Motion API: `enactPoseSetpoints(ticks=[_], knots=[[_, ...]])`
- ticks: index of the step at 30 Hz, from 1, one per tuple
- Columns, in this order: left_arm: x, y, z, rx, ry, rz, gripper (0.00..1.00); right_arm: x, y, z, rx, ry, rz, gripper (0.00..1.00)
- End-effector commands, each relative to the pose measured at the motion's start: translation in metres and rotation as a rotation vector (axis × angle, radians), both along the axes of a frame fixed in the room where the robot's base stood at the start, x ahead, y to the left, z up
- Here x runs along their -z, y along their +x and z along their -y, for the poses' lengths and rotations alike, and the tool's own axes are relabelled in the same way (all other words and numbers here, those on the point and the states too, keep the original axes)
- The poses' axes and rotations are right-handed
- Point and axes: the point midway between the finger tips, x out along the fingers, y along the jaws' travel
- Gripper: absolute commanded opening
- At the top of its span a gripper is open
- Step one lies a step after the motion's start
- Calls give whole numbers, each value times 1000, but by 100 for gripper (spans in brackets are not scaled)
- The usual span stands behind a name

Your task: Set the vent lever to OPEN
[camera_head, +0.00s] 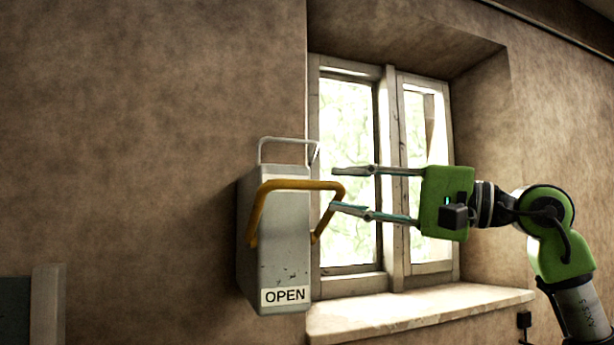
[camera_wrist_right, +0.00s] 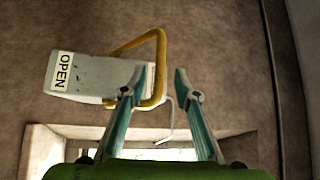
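The vent lever, a yellow U-shaped bar (camera_head: 290,185), is mounted on a grey metal box (camera_head: 284,240) on the wall. Its crossbar spans the upper part of the box front, and the OPEN label (camera_head: 285,296) is at the bottom, well below it. My right gripper (camera_head: 337,188) comes from the right, its two fingers apart. The lever's right corner lies between the fingertips. The right wrist view also shows the lever (camera_wrist_right: 160,55) between the open fingers (camera_wrist_right: 158,82); I cannot tell whether either finger touches it. My left gripper is out of view.
A thin pale wire handle (camera_head: 285,139) rises from the box top, close to my upper finger. A window (camera_head: 350,160) sits in a recess behind the gripper, with a stone sill (camera_head: 420,312) below. The wall left of the box is bare.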

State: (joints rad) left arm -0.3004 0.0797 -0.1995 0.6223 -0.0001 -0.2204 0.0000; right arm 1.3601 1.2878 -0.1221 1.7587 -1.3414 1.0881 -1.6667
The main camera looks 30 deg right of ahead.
Motion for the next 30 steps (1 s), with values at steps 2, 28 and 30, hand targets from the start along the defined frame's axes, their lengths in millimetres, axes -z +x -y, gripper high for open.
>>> enactPoseSetpoints(ticks=[2, 28, 30], knots=[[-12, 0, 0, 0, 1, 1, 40, -7, 15, -11, -4, 0, -2, 29], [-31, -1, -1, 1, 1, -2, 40, -10, 62, -39, 1, 0, 0, 0], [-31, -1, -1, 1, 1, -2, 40, -10, 62, -39, 1, 0, 0, 0]])
